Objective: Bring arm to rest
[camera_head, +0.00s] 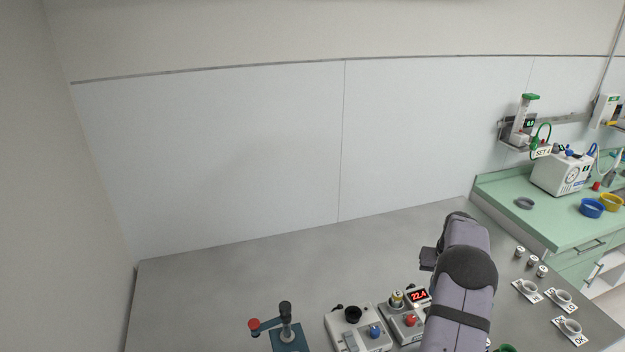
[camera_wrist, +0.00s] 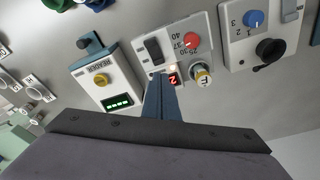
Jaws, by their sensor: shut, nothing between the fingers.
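In the wrist view my gripper (camera_wrist: 160,80) is shut and empty, its blue-grey fingers together. The fingertips appear in front of the heater unit (camera_wrist: 178,50) and partly cover its red display. In the head view my arm (camera_head: 462,275) rises from the lower edge over the right part of the grey bench (camera_head: 230,265). The gripper's fingers cannot be made out there.
The heater, with red knob and a capped vial (camera_wrist: 202,75), stands between a reader (camera_wrist: 105,75) and a blue-knobbed unit (camera_wrist: 258,35). A blue stand with lever (camera_head: 287,335) is left. Small vials and labelled dishes (camera_head: 570,328) lie right. The bench's back left is clear.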

